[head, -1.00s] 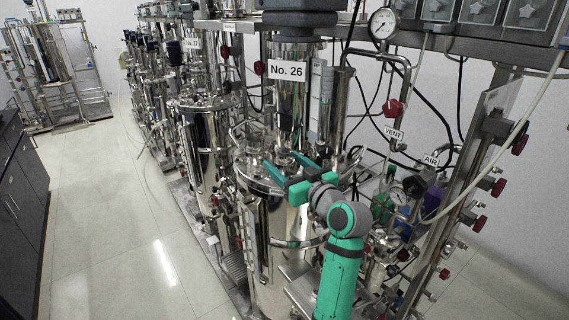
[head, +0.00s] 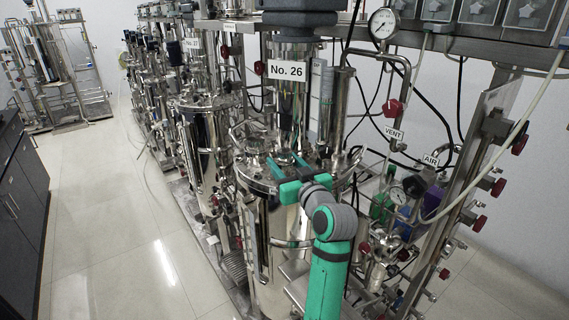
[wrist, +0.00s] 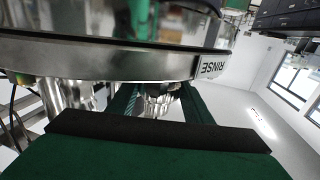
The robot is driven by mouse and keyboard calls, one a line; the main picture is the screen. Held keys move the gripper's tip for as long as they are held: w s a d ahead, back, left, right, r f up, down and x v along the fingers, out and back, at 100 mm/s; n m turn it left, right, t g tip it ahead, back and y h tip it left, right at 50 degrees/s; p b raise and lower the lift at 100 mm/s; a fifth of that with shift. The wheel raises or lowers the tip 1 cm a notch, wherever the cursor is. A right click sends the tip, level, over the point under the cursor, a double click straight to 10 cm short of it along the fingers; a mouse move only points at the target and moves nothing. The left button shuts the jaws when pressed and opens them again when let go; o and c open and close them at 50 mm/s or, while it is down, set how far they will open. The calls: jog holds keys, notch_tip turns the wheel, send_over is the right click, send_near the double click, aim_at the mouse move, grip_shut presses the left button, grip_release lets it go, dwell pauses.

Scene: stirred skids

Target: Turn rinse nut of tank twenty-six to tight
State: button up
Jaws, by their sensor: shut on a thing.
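Tank twenty-six (head: 275,240) is a shiny steel vessel below the white "No. 26" sign (head: 286,71). My green gripper (head: 287,163) reaches over the front of its lid. In the wrist view, a ridged metal nut (wrist: 158,100) sits between the two fingers of my gripper (wrist: 160,92), beneath the steel rim (wrist: 110,62). An upside-down "RINSE" label (wrist: 210,66) is on the rim beside it. My gripper is shut on this rinse nut. The fingers hide its sides, and its turn position cannot be told. In the head view the nut is hidden.
Red-handled valves and hoses crowd the right, with "VENT" (head: 394,133) and "AIR" (head: 431,160) tags and a pressure gauge (head: 382,23). Tank 27 (head: 203,145) stands behind on the left. The tiled floor (head: 110,220) at the left is clear.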

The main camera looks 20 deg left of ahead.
jog(key=shift+o, duration=0.2)
jog(key=shift+m+t+h, duration=1.3)
jog(key=shift+m+h, duration=0.3)
jog(key=shift+h, duration=0.5)
jog(key=o, duration=1)
jog(key=v, duration=1.1)
jog(key=shift+a, duration=0.1)
